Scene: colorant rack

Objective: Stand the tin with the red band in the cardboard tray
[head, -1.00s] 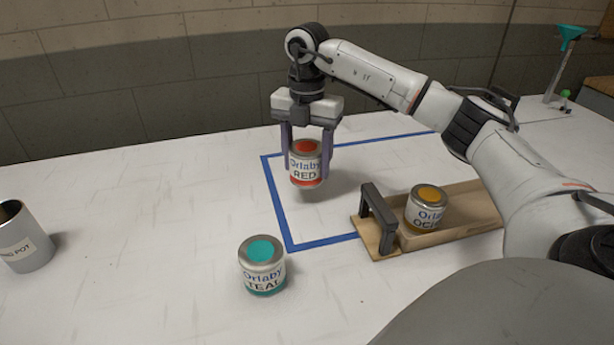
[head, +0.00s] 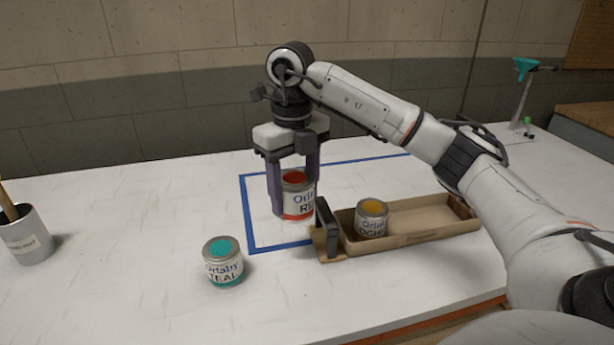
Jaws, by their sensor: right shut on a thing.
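The tin with the red band (head: 297,196) is upright, marked "RED", with a red lid spot. My right gripper (head: 292,203) is shut on it, one finger on each side, and holds it at the left end of the tray, behind the tray's dark handle. Whether its base clears the table is hard to tell. The cardboard-coloured tray (head: 425,239) stands to the right with a dark upright handle (head: 326,228) at its left end. A tin with an ochre lid (head: 371,219) stands in the tray, towards its left end. My left gripper is not in view.
A teal tin (head: 223,263) stands on the table, front left of the tray. A metal pot (head: 28,238) with a stick is at the far left. Blue tape (head: 248,213) marks the table. A stand with a teal funnel (head: 524,75) is at the back right.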

